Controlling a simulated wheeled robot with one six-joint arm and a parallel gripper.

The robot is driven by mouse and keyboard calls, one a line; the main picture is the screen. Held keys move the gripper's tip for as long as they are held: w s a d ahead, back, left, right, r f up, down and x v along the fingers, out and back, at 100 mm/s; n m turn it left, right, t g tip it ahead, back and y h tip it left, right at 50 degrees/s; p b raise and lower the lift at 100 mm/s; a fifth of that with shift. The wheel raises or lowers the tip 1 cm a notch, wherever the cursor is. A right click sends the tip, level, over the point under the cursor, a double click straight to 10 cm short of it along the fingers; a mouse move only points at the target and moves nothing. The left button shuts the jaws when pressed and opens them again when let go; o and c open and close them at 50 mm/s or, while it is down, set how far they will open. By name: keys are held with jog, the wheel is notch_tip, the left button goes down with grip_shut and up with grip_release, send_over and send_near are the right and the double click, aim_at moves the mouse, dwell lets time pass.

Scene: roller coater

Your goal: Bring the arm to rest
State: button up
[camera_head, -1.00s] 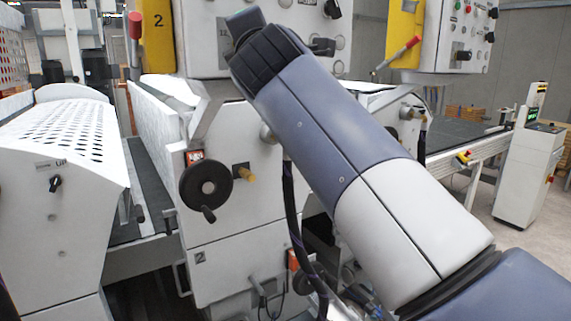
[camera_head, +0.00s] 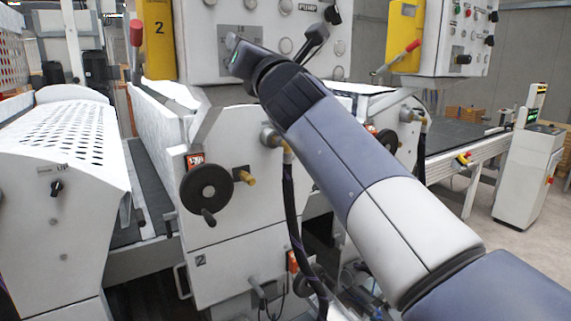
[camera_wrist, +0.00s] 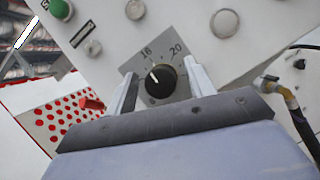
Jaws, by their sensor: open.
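My arm (camera_head: 350,165) reaches up and left from the lower right corner of the head view. Its dark wrist end is in front of the light control panel (camera_head: 210,35). In the wrist view my gripper (camera_wrist: 160,70) has its two pale fingers apart. A black dial knob (camera_wrist: 160,81) on a grey scale plate, with the numbers 16 and 20 readable, shows between the fingers. Nothing is seen held. I cannot tell how far the fingertips are from the dial. The gripper's fingers are not clear in the head view.
A black handwheel (camera_head: 206,188) sticks out from the machine front, left of my arm. A perforated white cover (camera_head: 70,140) is at the left. A second control panel (camera_head: 455,38) and a conveyor (camera_head: 450,140) are at the right. Open floor (camera_head: 490,235) shows right of the machine.

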jog(key=shift+r+n+y+p, duration=0.15)
jog(key=shift+n+y+p, duration=0.3)
jog(key=shift+n, duration=0.15)
jog(key=n+g+y+p, duration=0.1)
jog(key=n+p, duration=0.1)
jog(key=n, duration=0.1)
jog(key=shift+n+y, duration=0.3)
jog(key=shift+y, duration=0.05)
jog(key=shift+s+d+f+b, duration=0.15)
jog(key=shift+s+f+b, duration=0.05)
jog(key=shift+f+b, duration=0.1)
jog(key=shift+s+d+f, duration=0.15)
jog(key=shift+s+d, duration=0.05)
jog(key=shift+s, duration=0.15)
jog(key=shift+d, duration=0.1)
